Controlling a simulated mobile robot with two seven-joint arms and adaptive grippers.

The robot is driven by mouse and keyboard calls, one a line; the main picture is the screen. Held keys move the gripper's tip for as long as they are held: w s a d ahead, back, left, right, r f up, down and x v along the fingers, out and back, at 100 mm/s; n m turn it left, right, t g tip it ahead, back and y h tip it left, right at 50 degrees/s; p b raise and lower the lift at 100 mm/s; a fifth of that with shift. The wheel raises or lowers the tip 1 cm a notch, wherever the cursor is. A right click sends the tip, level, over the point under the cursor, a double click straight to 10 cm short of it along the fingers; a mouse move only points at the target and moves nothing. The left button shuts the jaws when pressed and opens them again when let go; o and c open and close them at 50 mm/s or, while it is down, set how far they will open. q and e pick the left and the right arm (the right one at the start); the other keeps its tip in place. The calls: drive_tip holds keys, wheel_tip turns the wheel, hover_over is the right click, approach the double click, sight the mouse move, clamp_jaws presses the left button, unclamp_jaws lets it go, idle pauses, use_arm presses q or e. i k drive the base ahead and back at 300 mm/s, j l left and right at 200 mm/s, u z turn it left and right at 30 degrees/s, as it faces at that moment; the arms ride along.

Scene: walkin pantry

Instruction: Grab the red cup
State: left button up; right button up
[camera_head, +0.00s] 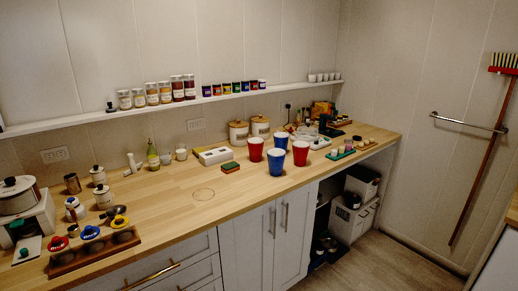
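Two red cups stand upright on the wooden counter. One red cup (255,150) is at the left of a group, and the other red cup (300,153) is at the right. Two blue cups stand close by: a front blue cup (276,162) between the red ones and a rear blue cup (281,140) behind it. All the cups show white inside at the top. Neither of my grippers shows in the head view.
The wooden counter (168,200) has free room left of the cups. A sponge (230,168) and a white tray (215,155) lie left of them. Canisters (238,133) stand behind. A pot (17,195) and a wooden holder (95,252) occupy the left end. A shelf (200,100) runs above.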

sight(255, 145)
drive_tip(key=i+l, duration=0.2)
drive_tip(key=l, duration=0.15)
drive_tip(key=i+l+u, duration=0.15)
drive_tip(key=i+l, duration=0.25)
drive_tip(key=l, duration=0.25)
